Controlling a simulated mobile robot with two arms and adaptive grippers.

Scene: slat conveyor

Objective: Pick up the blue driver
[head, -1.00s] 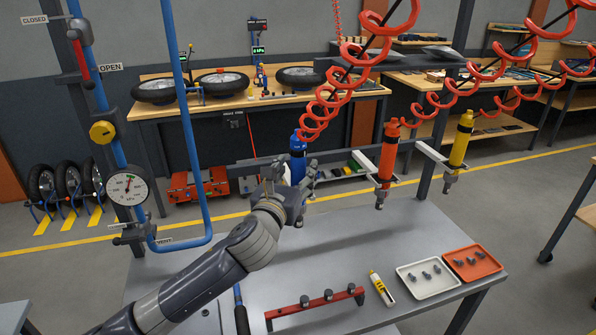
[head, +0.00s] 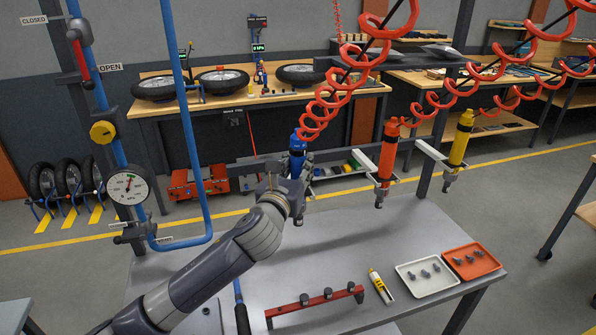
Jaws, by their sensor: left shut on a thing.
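The blue driver (head: 297,157) hangs upright from a red coiled hose, at the left of a row of three drivers. My left gripper (head: 295,184) is shut on the blue driver's body. My right gripper is not in view.
An orange driver (head: 387,158) and a yellow driver (head: 459,150) hang to the right in holders. Below is a grey table (head: 340,245) with a red rail (head: 315,305), a yellow tool (head: 380,285), a white tray (head: 407,288) and an orange tray (head: 493,262). A blue pipe (head: 190,140) rises at left.

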